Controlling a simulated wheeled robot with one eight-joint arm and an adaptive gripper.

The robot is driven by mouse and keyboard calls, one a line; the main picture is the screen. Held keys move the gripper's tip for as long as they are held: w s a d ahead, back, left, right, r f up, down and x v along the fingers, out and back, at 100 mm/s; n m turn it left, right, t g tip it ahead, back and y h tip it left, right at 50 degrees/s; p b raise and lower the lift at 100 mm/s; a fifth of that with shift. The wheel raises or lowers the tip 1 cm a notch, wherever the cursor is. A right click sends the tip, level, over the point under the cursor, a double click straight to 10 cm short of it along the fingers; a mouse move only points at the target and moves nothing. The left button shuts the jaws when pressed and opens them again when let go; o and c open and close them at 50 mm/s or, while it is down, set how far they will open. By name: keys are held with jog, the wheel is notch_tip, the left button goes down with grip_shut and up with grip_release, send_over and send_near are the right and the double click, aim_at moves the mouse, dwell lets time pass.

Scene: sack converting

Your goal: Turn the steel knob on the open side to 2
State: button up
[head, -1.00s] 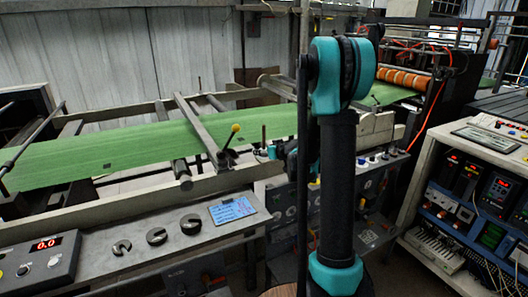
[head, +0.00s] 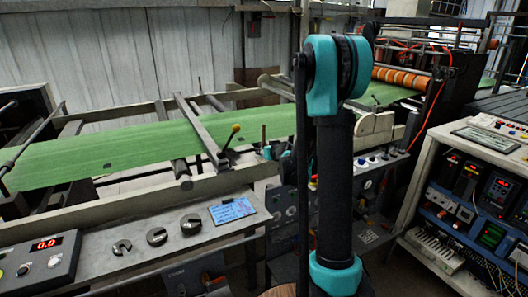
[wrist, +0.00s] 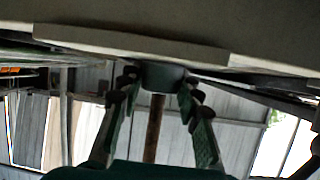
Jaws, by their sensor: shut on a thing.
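In the wrist view, a short round grey-green knob (wrist: 161,76) sits under the edge of a pale plate (wrist: 130,42). My gripper (wrist: 160,88) has one finger on each side of it, with the fingertips closed against its sides. No number or pointer mark on the knob is readable. In the head view, my teal and black arm stands in front of the machine and hides the gripper and the held knob.
A green web (head: 130,147) runs across the machine to orange rollers (head: 402,80). Slotted steel discs (head: 157,236) and a blue display card (head: 231,210) lie on the front ledge. A control cabinet (head: 470,215) stands at right. A yellow-tipped lever (head: 231,137) rises near the web.

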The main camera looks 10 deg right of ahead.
jog(key=shift+m+h, duration=0.6)
jog(key=shift+h, duration=0.1)
jog(key=o, duration=1.2)
jog(key=shift+c, duration=0.2)
jog(key=v, duration=1.2)
jog(key=shift+f, duration=0.2)
jog(key=shift+s, duration=0.2)
jog(key=s+d+f+g+h, duration=0.1)
jog(key=s+f+g, duration=0.3)
jog(key=s, duration=1.1)
jog(key=s+d+f+m+g, duration=0.1)
jog(key=s+f+g, duration=0.3)
jog(key=s+f, duration=0.5)
jog(key=s, duration=0.5)
jog(key=shift+s+f+g+h, duration=0.35)
jog(key=shift+s+g+h, duration=0.05)
